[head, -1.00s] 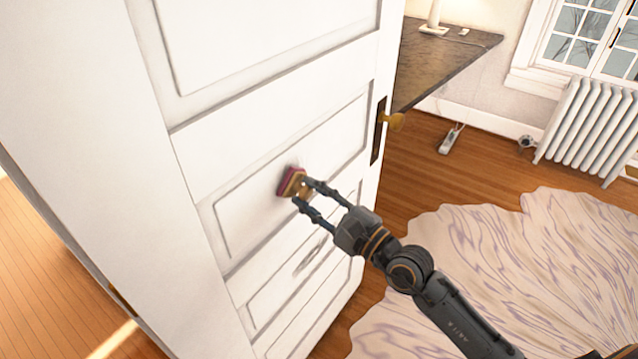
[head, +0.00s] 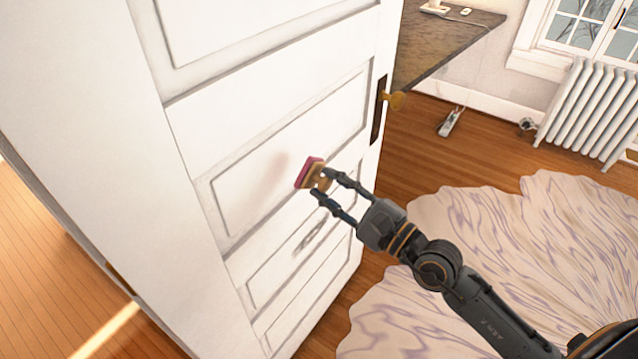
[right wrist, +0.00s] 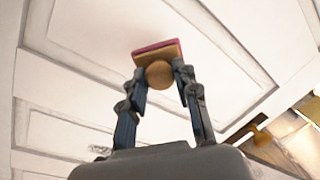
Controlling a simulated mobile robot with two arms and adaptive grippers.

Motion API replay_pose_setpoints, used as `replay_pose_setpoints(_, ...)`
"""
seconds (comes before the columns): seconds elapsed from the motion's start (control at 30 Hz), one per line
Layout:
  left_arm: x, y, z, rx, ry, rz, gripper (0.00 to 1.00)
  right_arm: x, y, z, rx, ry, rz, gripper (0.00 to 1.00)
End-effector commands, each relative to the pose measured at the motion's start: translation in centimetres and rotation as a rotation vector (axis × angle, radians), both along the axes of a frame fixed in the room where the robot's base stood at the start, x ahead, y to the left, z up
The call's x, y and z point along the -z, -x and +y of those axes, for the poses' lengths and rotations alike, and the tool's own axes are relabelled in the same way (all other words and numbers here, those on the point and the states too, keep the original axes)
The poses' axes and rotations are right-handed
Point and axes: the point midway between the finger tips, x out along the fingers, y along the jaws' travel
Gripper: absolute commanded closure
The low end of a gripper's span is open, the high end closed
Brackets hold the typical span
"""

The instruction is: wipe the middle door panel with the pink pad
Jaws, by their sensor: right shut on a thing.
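The white door (head: 200,130) fills the left and middle of the head view, with several recessed panels. Its middle panel (head: 245,190) lies below and left of the brass knob. My right gripper (head: 336,190) is shut on the round tan handle of the pink pad (head: 309,172). The pad is in front of the panel's lower right part; a soft shadow on the panel lies left of it, so it looks slightly apart from the surface. In the right wrist view the fingers (right wrist: 160,90) pinch the handle below the pink pad (right wrist: 156,47). My left gripper is out of view.
The brass knob (head: 396,100) sticks out at the door's right edge. Beyond are a dark tabletop (head: 440,45), a white radiator (head: 590,110) and a pale patterned rug (head: 490,250). Wood floor shows on both sides of the door.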

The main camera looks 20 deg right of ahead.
Motion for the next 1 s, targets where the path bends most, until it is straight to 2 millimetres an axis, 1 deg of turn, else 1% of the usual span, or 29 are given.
replay_pose_setpoints(0.1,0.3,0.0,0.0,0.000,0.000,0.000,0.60,0.1,0.6,-0.4,0.000,0.000,0.000,1.00)
replay_pose_setpoints(0.47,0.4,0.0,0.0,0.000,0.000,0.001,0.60,0.0,0.8,-0.6,0.000,-0.001,-0.001,1.00)
replay_pose_setpoints(0.7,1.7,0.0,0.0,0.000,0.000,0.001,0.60,0.3,2.5,-1.8,0.000,0.002,0.001,1.00)
replay_pose_setpoints(0.8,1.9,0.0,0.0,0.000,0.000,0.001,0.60,0.1,2.9,-2.1,0.000,0.000,-0.002,1.00)
replay_pose_setpoints(1.0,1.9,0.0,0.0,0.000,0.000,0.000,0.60,-0.1,3.1,-2.2,0.000,-0.002,-0.001,1.00)
